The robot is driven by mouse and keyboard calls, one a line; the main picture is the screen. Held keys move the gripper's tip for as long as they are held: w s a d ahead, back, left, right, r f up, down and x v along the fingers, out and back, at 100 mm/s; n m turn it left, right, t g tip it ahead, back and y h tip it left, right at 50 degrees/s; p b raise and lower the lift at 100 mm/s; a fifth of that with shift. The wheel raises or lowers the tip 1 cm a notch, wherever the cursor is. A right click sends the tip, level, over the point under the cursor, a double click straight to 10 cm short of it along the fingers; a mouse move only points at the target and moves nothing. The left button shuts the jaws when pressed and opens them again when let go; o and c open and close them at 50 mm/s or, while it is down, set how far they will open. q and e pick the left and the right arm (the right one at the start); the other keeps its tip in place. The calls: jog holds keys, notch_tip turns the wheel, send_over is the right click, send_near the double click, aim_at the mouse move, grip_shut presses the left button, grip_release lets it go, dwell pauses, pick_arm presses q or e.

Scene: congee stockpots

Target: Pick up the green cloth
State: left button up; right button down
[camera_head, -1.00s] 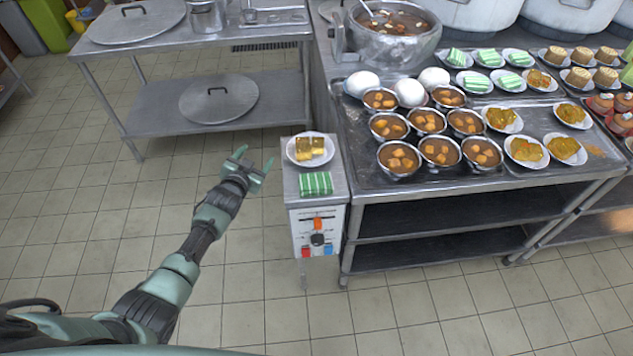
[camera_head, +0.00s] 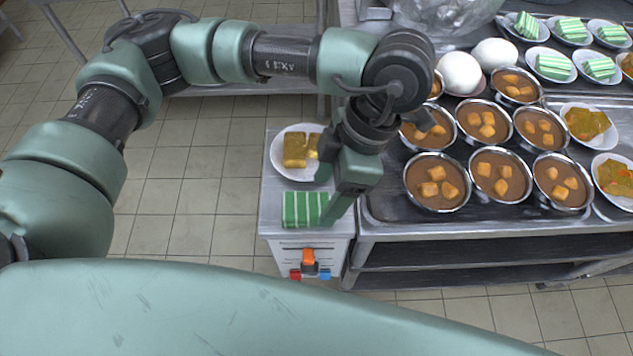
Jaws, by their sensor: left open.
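The green cloth (camera_head: 300,209), folded and striped with white, lies on the front part of the small metal stand (camera_head: 283,243). My left arm reaches in from the left and bends down over the stand. My left gripper (camera_head: 338,205) points down at the cloth's right end, open, with nothing seen between its fingers. The gripper hides the cloth's right edge, and I cannot tell whether it touches the cloth. My right gripper is not in view.
A white plate (camera_head: 279,163) with yellow cake pieces sits just behind the cloth, partly covered by my arm. Steel bowls of brown soup (camera_head: 436,182) crowd the counter on the right, close to my gripper. White round items (camera_head: 459,73) stand behind them. Tiled floor is open on the left.

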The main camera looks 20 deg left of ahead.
aim_at(300, 206)
pick_arm(q)
jog(key=shift+w+a+f+t+y, duration=0.1)
jog(key=shift+w+a+t+y, duration=0.4)
jog(key=shift+a, duration=0.4)
jog(key=shift+a+x, duration=0.2)
jog(key=shift+x, duration=1.05)
jog(key=p+x, duration=0.1)
jog(key=x, duration=0.3)
jog(key=shift+s+f, duration=0.15)
jog(key=shift+a+f, duration=0.15)
jog(key=shift+f, duration=0.1)
jog(key=c, duration=1.1)
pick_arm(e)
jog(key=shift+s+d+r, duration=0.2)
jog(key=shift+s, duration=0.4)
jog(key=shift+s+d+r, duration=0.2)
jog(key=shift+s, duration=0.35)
